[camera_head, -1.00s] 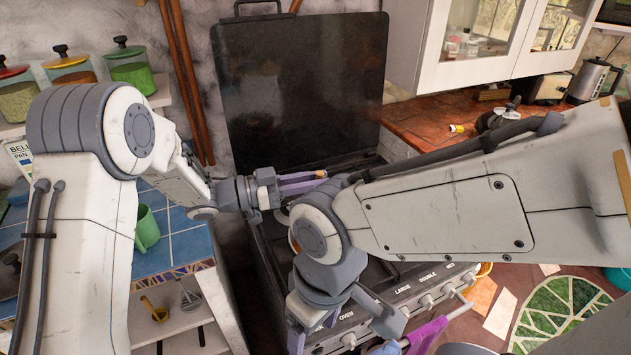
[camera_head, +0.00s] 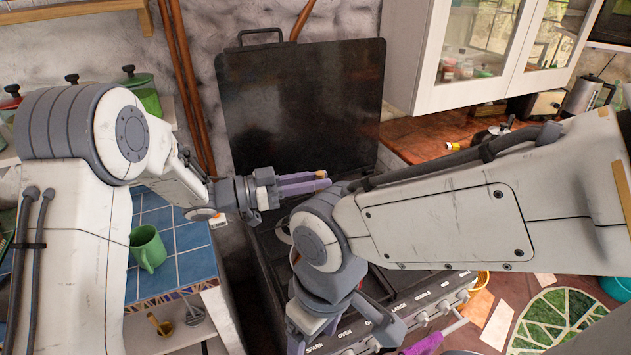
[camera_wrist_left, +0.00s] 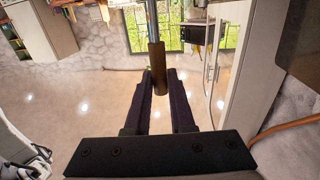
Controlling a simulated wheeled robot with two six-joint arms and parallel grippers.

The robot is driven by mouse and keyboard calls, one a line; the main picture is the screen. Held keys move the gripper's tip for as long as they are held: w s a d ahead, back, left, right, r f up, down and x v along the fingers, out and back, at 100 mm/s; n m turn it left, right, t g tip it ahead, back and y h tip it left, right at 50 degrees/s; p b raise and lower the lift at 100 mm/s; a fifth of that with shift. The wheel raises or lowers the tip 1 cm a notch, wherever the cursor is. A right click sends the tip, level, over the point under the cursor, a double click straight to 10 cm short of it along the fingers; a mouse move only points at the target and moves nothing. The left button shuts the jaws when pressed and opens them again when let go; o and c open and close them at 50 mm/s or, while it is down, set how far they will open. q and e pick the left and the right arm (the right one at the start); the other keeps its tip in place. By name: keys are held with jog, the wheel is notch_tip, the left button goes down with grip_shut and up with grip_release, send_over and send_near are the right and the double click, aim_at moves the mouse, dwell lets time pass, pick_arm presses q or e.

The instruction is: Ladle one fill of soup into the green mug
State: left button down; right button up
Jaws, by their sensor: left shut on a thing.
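The green mug (camera_head: 148,250) stands upright on the blue-tiled counter (camera_head: 190,268) at the left, behind my left upper arm. My left gripper (camera_head: 318,181) is above the stove, to the right of the mug and apart from it. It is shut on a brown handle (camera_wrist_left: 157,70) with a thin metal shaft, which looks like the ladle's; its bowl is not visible. In the head view only a small brown end (camera_head: 321,174) shows at the fingertips. The soup is not clearly seen; my right arm covers much of the stove top.
The stove (camera_head: 400,308) has a raised dark lid (camera_head: 300,105) behind my left gripper. A purple cloth (camera_head: 425,342) hangs at its front. A shelf below the tiled counter holds small utensils (camera_head: 191,310). A wooden counter (camera_head: 425,140) lies at the back right.

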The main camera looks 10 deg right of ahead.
dwell(0.4)
pick_arm(q)
jog(key=w+a+r+n+t+p, duration=0.1)
jog(key=w+a+t+p, duration=0.1)
jog(key=w+a, duration=0.45)
jog(key=w+a+r+n+t+y+p, duration=0.1)
jog(key=w+a+p, duration=0.15)
jog(key=a, duration=0.65)
jog(key=w+a+r+n+t+p, duration=0.1)
jog(key=w+a+t, duration=0.1)
jog(key=w+a, duration=0.45)
jog(key=s+a+n+t+y+p, duration=0.1)
jog(key=a+t+p, duration=0.1)
jog(key=a, duration=1.2)
jog(key=s+a+n+t+y+p, duration=0.1)
jog(key=s+a+n+p, duration=0.1)
jog(key=a, duration=1.2)
jog(key=shift+s+a+r+t, duration=0.2)
jog(key=shift+r+t, duration=0.1)
jog(key=shift+t, duration=0.1)
